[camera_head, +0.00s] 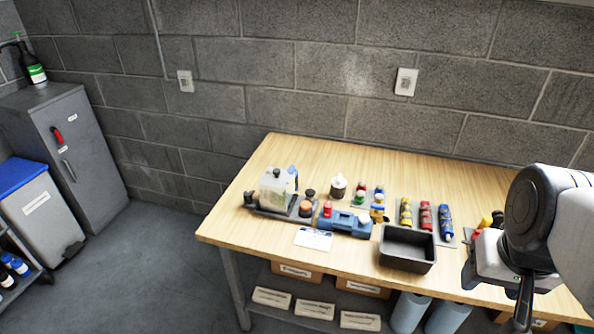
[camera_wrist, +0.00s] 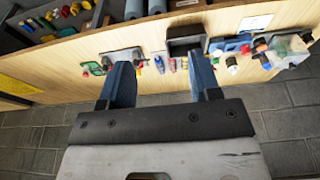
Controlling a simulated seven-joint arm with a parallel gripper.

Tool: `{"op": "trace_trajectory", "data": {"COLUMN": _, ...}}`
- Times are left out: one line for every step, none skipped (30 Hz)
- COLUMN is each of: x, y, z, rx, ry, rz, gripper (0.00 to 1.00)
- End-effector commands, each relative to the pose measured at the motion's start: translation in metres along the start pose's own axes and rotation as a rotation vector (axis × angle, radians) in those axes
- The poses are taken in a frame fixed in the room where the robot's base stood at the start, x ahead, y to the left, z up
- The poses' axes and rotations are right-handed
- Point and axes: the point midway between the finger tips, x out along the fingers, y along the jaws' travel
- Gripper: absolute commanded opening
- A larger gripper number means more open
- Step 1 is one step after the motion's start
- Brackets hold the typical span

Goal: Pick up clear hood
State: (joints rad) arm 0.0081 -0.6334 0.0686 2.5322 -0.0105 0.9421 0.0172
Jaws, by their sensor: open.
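The clear hood (camera_head: 277,188) looks like a see-through box-shaped cover standing on a dark grey base (camera_head: 262,213) at the left of the wooden table. Pale and blue parts show in or beside it. My gripper (camera_head: 495,295) is at the right end of the table in the head view, far from the hood. In the wrist view my gripper (camera_wrist: 160,78) has its two blue fingers wide apart with nothing between them.
The wooden table (camera_head: 290,155) has clear room along its back. A block wall (camera_head: 320,60) rises behind.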

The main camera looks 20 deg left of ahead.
Motion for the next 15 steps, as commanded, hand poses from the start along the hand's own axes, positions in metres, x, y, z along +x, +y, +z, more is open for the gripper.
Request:
{"op": "trace_trajectory", "data": {"x": 0.0, "y": 0.0, "z": 0.0, "rx": 0.0, "ry": 0.0, "rz": 0.0, "gripper": 0.57}}
{"op": "trace_trajectory", "data": {"x": 0.0, "y": 0.0, "z": -0.001, "rx": -0.001, "ry": 0.0, "rz": 0.0, "gripper": 0.57}}
{"op": "trace_trajectory", "data": {"x": 0.0, "y": -0.001, "z": -0.001, "rx": -0.002, "ry": 0.0, "rz": 0.0, "gripper": 0.57}}
{"op": "trace_trajectory", "data": {"x": 0.0, "y": -0.001, "z": -0.002, "rx": -0.003, "ry": -0.001, "rz": -0.001, "gripper": 0.57}}
{"op": "trace_trajectory", "data": {"x": 0.0, "y": -0.001, "z": -0.004, "rx": -0.005, "ry": -0.001, "rz": -0.001, "gripper": 0.57}}
{"op": "trace_trajectory", "data": {"x": -0.001, "y": -0.002, "z": -0.006, "rx": -0.009, "ry": -0.001, "rz": -0.002, "gripper": 0.57}}
{"op": "trace_trajectory", "data": {"x": -0.001, "y": -0.003, "z": -0.009, "rx": -0.013, "ry": -0.001, "rz": -0.003, "gripper": 0.57}}
{"op": "trace_trajectory", "data": {"x": -0.001, "y": -0.004, "z": -0.012, "rx": -0.017, "ry": -0.002, "rz": -0.004, "gripper": 0.57}}
{"op": "trace_trajectory", "data": {"x": -0.002, "y": -0.006, "z": -0.017, "rx": -0.024, "ry": -0.003, "rz": -0.006, "gripper": 0.57}}
{"op": "trace_trajectory", "data": {"x": -0.002, "y": -0.008, "z": -0.021, "rx": -0.031, "ry": -0.004, "rz": -0.007, "gripper": 0.57}}
{"op": "trace_trajectory", "data": {"x": -0.002, "y": -0.01, "z": -0.025, "rx": -0.037, "ry": -0.005, "rz": -0.008, "gripper": 0.57}}
{"op": "trace_trajectory", "data": {"x": -0.002, "y": -0.013, "z": -0.033, "rx": -0.047, "ry": -0.006, "rz": -0.011, "gripper": 0.57}}
{"op": "trace_trajectory", "data": {"x": -0.002, "y": -0.015, "z": -0.038, "rx": -0.056, "ry": -0.008, "rz": -0.012, "gripper": 0.57}}
{"op": "trace_trajectory", "data": {"x": -0.002, "y": -0.018, "z": -0.045, "rx": -0.066, "ry": -0.01, "rz": -0.015, "gripper": 0.57}}
{"op": "trace_trajectory", "data": {"x": -0.003, "y": -0.022, "z": -0.054, "rx": -0.08, "ry": -0.011, "rz": -0.018, "gripper": 0.57}}
